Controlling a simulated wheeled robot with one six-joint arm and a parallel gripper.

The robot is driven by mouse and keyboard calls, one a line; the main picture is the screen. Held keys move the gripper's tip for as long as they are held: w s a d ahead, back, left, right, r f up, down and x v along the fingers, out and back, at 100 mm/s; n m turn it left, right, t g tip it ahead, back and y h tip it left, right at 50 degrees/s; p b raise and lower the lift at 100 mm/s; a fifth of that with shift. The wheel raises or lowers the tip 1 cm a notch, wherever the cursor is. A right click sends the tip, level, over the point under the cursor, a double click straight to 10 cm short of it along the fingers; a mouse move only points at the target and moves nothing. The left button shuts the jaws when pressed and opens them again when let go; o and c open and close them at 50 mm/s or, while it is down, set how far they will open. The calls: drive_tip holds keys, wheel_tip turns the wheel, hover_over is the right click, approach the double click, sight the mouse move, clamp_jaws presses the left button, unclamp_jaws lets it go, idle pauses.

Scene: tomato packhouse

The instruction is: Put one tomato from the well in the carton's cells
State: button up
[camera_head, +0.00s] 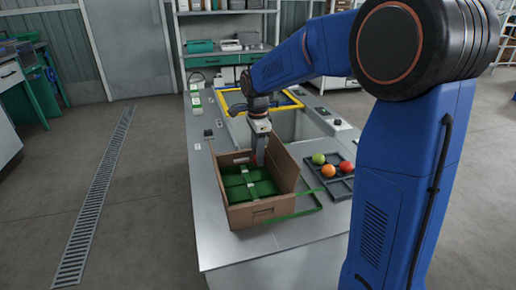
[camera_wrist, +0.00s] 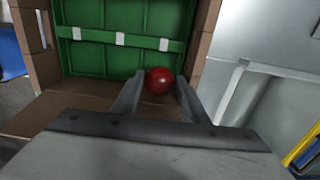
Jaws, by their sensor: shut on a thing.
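A red tomato (camera_wrist: 159,81) sits between the two fingertips of my gripper (camera_wrist: 160,88) in the wrist view, and the gripper is shut on it. In the head view my gripper (camera_head: 259,158) points down at the far right part of the open brown carton (camera_head: 268,211). A little red shows by the fingers there. The carton also shows in the wrist view (camera_wrist: 85,108). Green cell dividers (camera_head: 248,186) lie inside the carton, and they show as green panels in the wrist view (camera_wrist: 105,55). The well (camera_head: 290,124) is behind the carton, its inside mostly hidden.
A dark tray (camera_head: 343,186) right of the carton holds a green, an orange and a red tomato. A yellow and blue frame (camera_head: 290,101) lies around the well. A green frame (camera_head: 304,212) lies beside the carton. Small white boxes (camera_head: 196,100) stand along the left table edge.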

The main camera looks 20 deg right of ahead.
drive_tip(key=shift+f, duration=1.8)
drive_tip(key=shift+a, duration=0.35)
drive_tip(key=o, duration=0.8)
drive_tip(key=shift+c, duration=1.4)
drive_tip(key=shift+r, duration=3)
